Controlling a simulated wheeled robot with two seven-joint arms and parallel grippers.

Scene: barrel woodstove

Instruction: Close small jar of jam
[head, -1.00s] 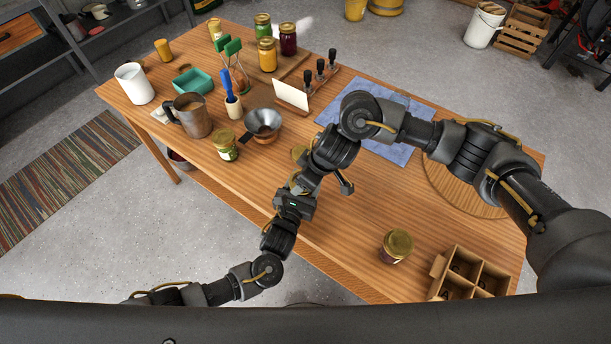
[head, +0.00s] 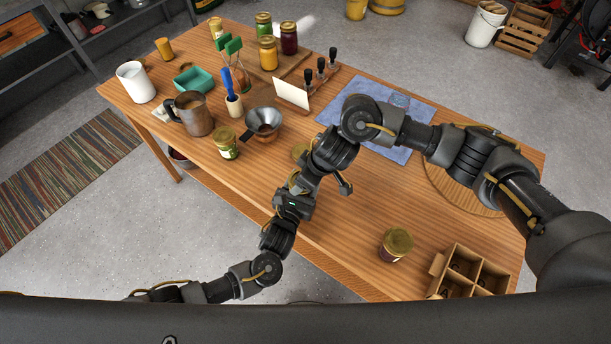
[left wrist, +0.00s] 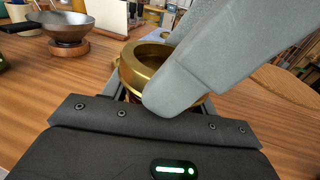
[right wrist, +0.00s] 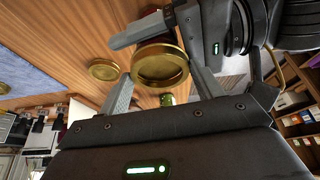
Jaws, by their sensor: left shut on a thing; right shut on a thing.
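A gold lid (left wrist: 160,62) shows close up in the left wrist view, with a trace of dark red just beneath it. The jar's body is mostly hidden by fingers. My left gripper (left wrist: 135,95) is shut on the small jar of jam, just below the lid. My right gripper (right wrist: 162,80) is shut around the gold lid, which also shows between its fingers in the right wrist view (right wrist: 160,65). One right finger covers part of the lid in the left wrist view. In the head view my arms hide jar and lid. I cannot tell whether the lid is seated.
Another gold lid (head: 299,152) lies on the table beside my grippers. A closed jar (head: 395,245) and a divided cardboard box (head: 468,272) are at the near right. A green-labelled jar (head: 226,145), funnel (head: 263,122) and metal jug (head: 194,117) stand left.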

